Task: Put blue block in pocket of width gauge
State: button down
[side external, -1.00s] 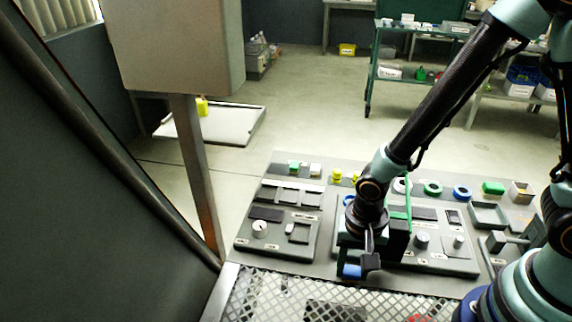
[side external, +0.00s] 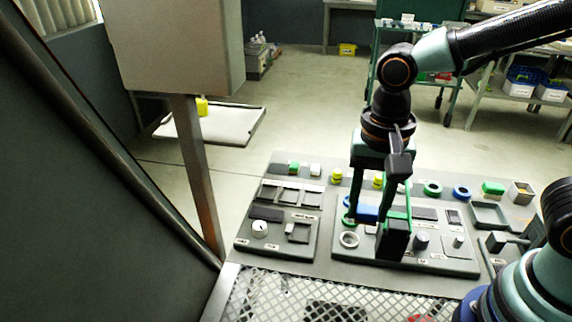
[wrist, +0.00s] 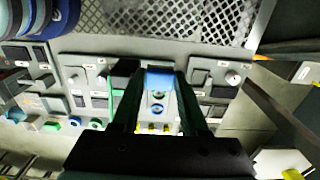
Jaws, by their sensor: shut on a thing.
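The blue block (side external: 362,208) is between the jaws of my gripper (side external: 370,222), which is shut on it. Block and jaws are over the middle board in the side external view, and the near jaw hides part of the block. In the wrist view the blue block (wrist: 160,77) sits between the two dark fingers of my gripper (wrist: 160,82). No label reading as width gauge is legible. A grey board with a row of square pockets (side external: 290,194) lies left of my gripper, apart from it. Its pockets look empty.
A lower left board holds a white dial (side external: 259,229) and a square recess (side external: 298,233). Green and blue rings (side external: 461,192) and an open tray (side external: 489,214) stand at the right.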

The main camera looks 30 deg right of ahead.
aim_at(302, 234)
notch_tip(302, 234, up, 3)
jog(key=shift+w, duration=0.1)
jog(key=shift+w+a+r+n, duration=0.15)
jog(key=shift+w+r+n, duration=0.2)
jog(key=shift+w+n, duration=0.35)
jog(key=w+a+r+n, duration=0.2)
jog(key=w+n, duration=1)
jog(key=n, duration=0.4)
jog(key=shift+n, duration=0.3)
notch_tip(302, 234, down, 20)
jog(key=shift+s+f, duration=0.1)
jog(key=shift+f, duration=0.35)
